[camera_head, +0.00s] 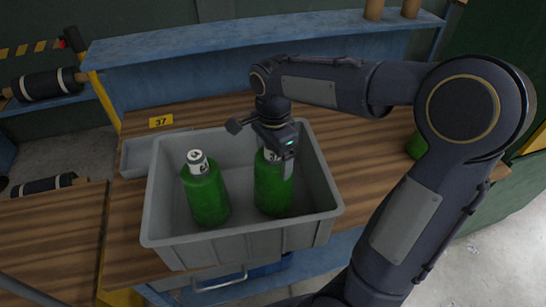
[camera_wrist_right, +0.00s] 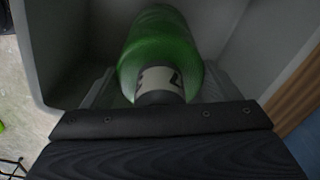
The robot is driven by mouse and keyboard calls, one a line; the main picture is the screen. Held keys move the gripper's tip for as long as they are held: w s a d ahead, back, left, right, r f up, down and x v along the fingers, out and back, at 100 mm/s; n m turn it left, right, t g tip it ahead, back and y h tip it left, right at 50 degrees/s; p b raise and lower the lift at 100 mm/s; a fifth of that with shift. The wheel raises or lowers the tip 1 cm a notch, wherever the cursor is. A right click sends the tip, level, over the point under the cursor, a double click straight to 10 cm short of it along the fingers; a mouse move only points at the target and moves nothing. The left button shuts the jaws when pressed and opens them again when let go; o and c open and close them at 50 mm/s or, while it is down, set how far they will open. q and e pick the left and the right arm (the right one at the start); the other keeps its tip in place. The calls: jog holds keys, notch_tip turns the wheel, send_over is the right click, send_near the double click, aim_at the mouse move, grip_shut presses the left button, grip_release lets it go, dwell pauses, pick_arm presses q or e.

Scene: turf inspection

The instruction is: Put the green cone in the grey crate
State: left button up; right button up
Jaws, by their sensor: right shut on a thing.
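The grey crate (camera_head: 237,245) stands on the wooden bench. Two green bottle-shaped things with pale necks are inside it; neither looks like a plain cone. The left one (camera_head: 206,196) leans slightly and is free of any gripper. The right one (camera_head: 272,187) is under my right gripper (camera_head: 272,150), which is shut on its neck. In the right wrist view this green bottle (camera_wrist_right: 160,50) points away between the fingers, with the crate wall (camera_wrist_right: 60,50) around it. I cannot tell whether its base touches the crate floor. My left gripper is out of view.
A third green thing (camera_head: 416,146) is partly hidden behind my right arm on the bench's right side. A shallow grey tray (camera_head: 135,156) and a yellow label "37" (camera_head: 161,121) are by the crate's back left. A blue shelf (camera_head: 200,45) runs behind.

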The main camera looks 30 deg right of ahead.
jog(key=shift+f, duration=0.2)
jog(key=shift+f, duration=0.15)
jog(key=o, duration=1.9)
notch_tip(320, 180, up, 12)
jog(key=shift+r+p, duration=0.15)
jog(key=shift+p, duration=0.35)
